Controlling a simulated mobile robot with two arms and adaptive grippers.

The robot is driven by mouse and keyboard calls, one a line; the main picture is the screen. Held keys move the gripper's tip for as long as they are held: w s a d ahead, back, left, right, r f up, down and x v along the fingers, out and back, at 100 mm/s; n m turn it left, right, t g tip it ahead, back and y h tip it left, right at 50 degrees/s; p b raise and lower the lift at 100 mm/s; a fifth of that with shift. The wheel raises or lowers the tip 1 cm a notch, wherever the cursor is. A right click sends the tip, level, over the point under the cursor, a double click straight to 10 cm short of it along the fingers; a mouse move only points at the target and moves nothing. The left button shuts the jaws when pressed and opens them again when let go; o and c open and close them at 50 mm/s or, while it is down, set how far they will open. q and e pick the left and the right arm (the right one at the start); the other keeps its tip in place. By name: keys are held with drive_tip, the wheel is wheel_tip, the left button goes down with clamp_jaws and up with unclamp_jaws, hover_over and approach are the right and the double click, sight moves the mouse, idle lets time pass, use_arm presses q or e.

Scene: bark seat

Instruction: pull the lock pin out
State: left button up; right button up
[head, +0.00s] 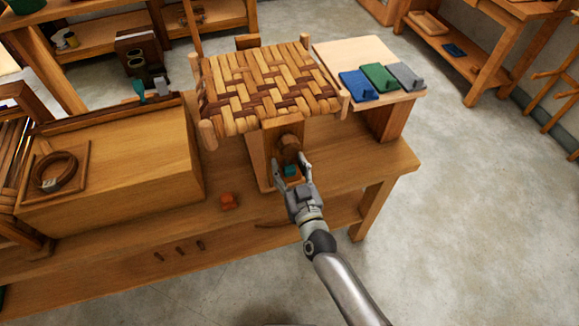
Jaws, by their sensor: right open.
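A woven bark seat (265,80) is held on a wooden stand on the workbench. Under its front edge is a round brown wooden knob (287,148), with a small teal piece (290,170) just below it. I cannot tell for sure which part is the lock pin; the teal piece may be it. My right gripper (292,161) is open, its fingers on either side of the teal piece, below the knob. Whether the fingers touch anything is too small to tell. My left gripper is not in view.
A small orange-red block (229,201) lies on the workbench (385,160) left of my right gripper. A large wooden box (115,165) stands at the left, with a coil (55,172) on it. Blue (357,86), green (379,77) and grey (405,76) pieces lie on a raised board at the right.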

sight(291, 172)
drive_tip(key=shift+c, duration=0.2)
clamp_jaws()
drive_tip(key=shift+p+v, duration=0.7)
drive_tip(key=shift+v, duration=0.65)
drive_tip(key=shift+f, duration=0.15)
drive_tip(key=shift+o, duration=0.2)
unclamp_jaws()
drive_tip(key=shift+s, duration=0.15)
drive_tip(key=v, duration=1.2)
drive_tip(key=shift+r, duration=0.2)
